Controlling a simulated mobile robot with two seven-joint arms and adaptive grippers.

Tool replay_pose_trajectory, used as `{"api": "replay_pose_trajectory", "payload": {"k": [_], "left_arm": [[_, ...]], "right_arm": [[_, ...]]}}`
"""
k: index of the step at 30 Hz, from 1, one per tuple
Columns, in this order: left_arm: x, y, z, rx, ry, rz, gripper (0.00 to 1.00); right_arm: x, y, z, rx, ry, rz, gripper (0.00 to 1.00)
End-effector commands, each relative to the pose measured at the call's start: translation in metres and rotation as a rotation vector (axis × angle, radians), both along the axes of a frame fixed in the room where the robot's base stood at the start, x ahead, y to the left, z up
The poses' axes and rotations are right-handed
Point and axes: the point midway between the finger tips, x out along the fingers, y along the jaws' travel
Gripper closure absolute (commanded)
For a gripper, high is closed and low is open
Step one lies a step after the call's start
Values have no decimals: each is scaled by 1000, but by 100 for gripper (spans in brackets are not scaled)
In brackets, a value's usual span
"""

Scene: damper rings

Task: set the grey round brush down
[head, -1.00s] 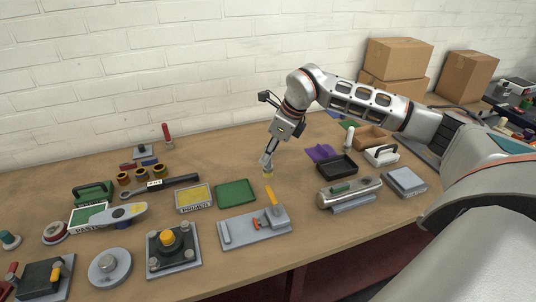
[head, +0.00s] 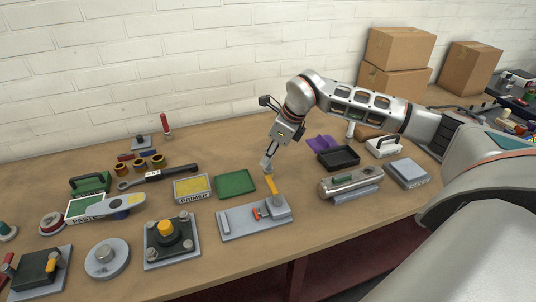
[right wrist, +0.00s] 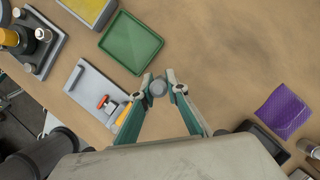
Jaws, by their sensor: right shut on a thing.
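The grey round brush (right wrist: 157,88) shows in the right wrist view as a small grey round end between the fingertips. My right gripper (right wrist: 160,84) is shut on it. In the head view my right gripper (head: 267,164) points down, low over the middle of the table, just behind the grey fixture plate and right of the green tray. The brush is mostly hidden by the fingers there. I cannot tell whether its lower end touches the table. My left gripper is not in view.
The green tray (head: 235,184) and the grey fixture plate with a yellow handle (head: 271,186) are close by. A dark tray (head: 338,158), a purple cloth (head: 320,143) and a metal cylinder (head: 350,182) stand to the right. Bare table (right wrist: 225,60) lies beyond the gripper.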

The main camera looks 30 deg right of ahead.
Motion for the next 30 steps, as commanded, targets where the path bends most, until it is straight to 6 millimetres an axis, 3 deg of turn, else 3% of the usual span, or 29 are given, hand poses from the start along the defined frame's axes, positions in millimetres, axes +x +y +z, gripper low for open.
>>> {"api": "replay_pose_trajectory", "payload": {"k": [30], "left_arm": [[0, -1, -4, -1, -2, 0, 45]], "right_arm": [[0, 0, -14, 0, 0, 0, 100]]}}
